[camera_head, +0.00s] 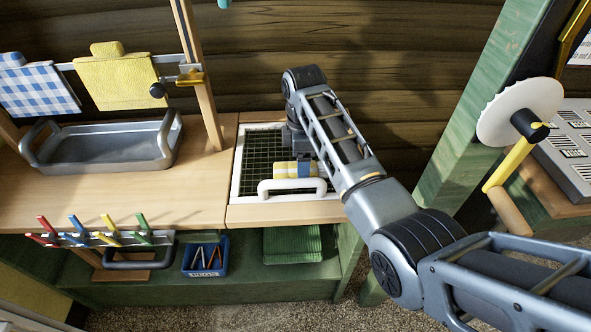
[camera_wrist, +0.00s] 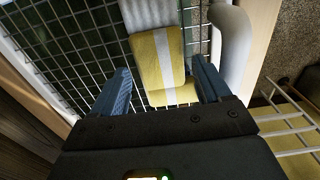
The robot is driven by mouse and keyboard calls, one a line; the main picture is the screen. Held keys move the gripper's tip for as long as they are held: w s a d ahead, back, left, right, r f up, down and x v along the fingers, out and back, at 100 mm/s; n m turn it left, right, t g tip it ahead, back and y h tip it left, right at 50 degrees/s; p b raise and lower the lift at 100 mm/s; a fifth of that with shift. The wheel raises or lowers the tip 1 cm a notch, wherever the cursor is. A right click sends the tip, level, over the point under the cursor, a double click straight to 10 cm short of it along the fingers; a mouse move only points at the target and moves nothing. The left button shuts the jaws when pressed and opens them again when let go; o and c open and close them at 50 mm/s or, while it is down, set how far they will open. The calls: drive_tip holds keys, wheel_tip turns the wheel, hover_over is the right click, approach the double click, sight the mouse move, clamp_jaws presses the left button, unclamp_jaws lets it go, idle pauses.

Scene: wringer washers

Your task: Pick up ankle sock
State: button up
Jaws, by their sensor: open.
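The ankle sock (camera_head: 291,170) is yellow with a white stripe and lies on a dark wire grid inside a white-framed tray (camera_head: 235,182). In the wrist view the sock (camera_wrist: 148,58) shows a grey-white ribbed part at its far end. My gripper (camera_wrist: 162,78) is open, with one finger on each side of the sock. I cannot tell whether the fingers touch it. In the head view my gripper is at the tray, mostly hidden by my own arm.
A white handle (camera_head: 292,186) rises at the tray's front edge, close to the right finger in the wrist view (camera_wrist: 232,45). A grey metal tub (camera_head: 100,150) stands on the wooden top to the left. A blue bin (camera_head: 205,258) is on the shelf below.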

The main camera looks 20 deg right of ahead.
drive_tip(key=shift+f, duration=0.95)
drive_tip(key=c, duration=0.8)
drive_tip(key=shift+r, duration=0.1)
drive_tip(key=shift+c, duration=0.2)
drive_tip(key=shift+r, duration=0.55)
drive_tip(key=r, duration=0.1)
drive_tip(key=d+r, duration=0.1)
drive_tip(key=r, duration=0.1)
drive_tip(key=shift+r+b, duration=0.15)
drive_tip(key=shift+b, duration=0.15)
drive_tip(key=d+r, duration=0.6)
drive_tip(key=d, duration=0.4)
drive_tip(key=shift+s+d+r+b, duration=0.25)
drive_tip(key=shift+s+d+b, duration=0.05)
drive_tip(key=shift+d, duration=0.1)
drive_tip(key=shift+w, duration=0.1)
